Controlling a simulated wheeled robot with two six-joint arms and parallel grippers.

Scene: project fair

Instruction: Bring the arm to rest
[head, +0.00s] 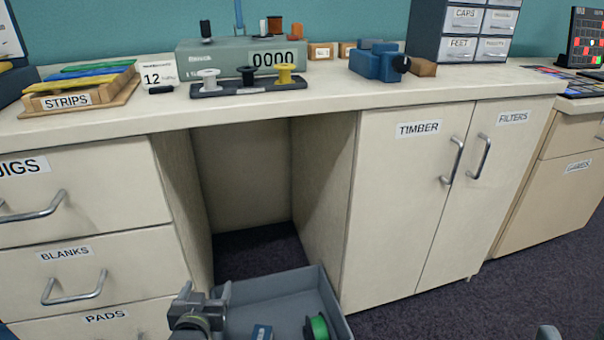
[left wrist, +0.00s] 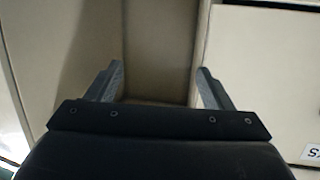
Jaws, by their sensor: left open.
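My left gripper (head: 206,294) is at the bottom of the head view, in front of the desk's knee space and at the left side of a grey open bin (head: 338,308). In the left wrist view my left gripper (left wrist: 158,82) has its two fingers wide apart, with nothing between them. Beyond the fingers are pale cabinet panels and the recess. I do not make out my right gripper; only a small grey piece shows at the bottom right edge of the head view.
The bin holds a green spool (head: 317,327) and a blue item (head: 262,332). The worktop (head: 330,97) carries a spool rack (head: 249,88), a strips tray (head: 80,108) and a blue vise (head: 378,64). The drawers and the timber cupboard (head: 405,200) are shut. Carpet (head: 470,310) is clear at right.

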